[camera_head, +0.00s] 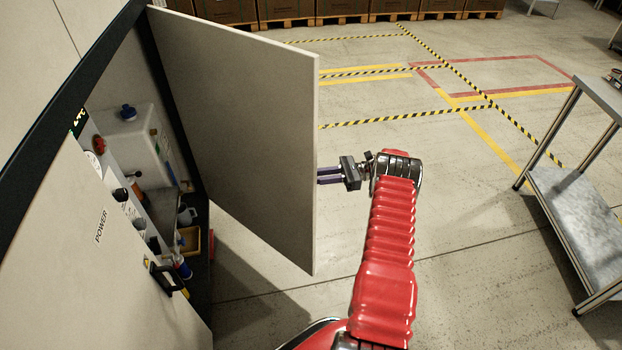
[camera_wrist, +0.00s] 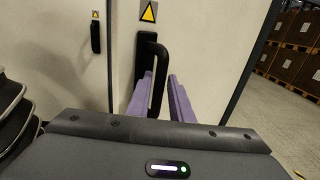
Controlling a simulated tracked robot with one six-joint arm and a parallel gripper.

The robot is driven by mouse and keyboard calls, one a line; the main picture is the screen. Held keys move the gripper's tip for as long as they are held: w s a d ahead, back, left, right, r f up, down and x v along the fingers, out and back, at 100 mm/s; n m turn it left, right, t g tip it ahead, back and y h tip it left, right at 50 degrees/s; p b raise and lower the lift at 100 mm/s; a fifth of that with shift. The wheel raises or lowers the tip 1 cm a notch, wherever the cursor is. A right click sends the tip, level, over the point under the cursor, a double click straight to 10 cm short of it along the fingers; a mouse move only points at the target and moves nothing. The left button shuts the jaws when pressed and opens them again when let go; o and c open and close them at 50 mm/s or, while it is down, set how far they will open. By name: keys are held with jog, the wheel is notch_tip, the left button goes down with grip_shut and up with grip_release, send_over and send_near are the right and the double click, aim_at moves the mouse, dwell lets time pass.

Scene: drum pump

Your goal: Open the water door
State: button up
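The water door (camera_head: 240,120) is a pale panel standing swung wide open from the cabinet in the head view. My gripper (camera_head: 328,175) is at its free edge on the outer side, fingers pointing left towards it. The wrist view shows the door's outer face (camera_wrist: 205,45) with a yellow warning sign and a black handle (camera_wrist: 157,88). My purple fingers stand on either side of the handle's bar, which fills the gap between them; my gripper looks shut on it. In the head view, the door hides the handle and fingertips.
The open cabinet shows a white tank (camera_head: 135,140) and small items inside. The neighbouring POWER door (camera_head: 80,250) has its own black handle (camera_head: 165,280). A metal table (camera_head: 585,215) stands at right. Boxes on pallets (camera_head: 340,10) line the back; the floor between is clear.

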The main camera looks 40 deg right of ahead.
jog(key=v, duration=0.7)
jog(key=shift+d, duration=0.1)
jog(key=shift+c, duration=0.6)
jog(key=shift+s+d+r, duration=0.2)
jog(key=shift+s+d, duration=0.05)
jog(key=shift+d, duration=0.1)
jog(key=c, duration=0.3)
jog(key=shift+s+a+f+m, duration=0.1)
jog(key=shift+s+f+m, duration=0.1)
jog(key=shift+s+m, duration=0.1)
grip_shut()
jog(key=s+a+f+m+t+h, duration=0.5)
jog(key=s+a+m+h, duration=0.2)
jog(key=m, duration=0.8)
jog(key=s+a+f+m+t+h, duration=0.4)
jog(key=s+a+m+h, duration=0.3)
jog(key=a+m, duration=0.3)
jog(key=f+m+h, duration=0.1)
jog(key=m, duration=0.3)
jog(key=shift+s+a+f+m+t+h, duration=0.2)
jog(key=shift+s+f+m+t+h, duration=0.1)
jog(key=shift+m+t, duration=0.1)
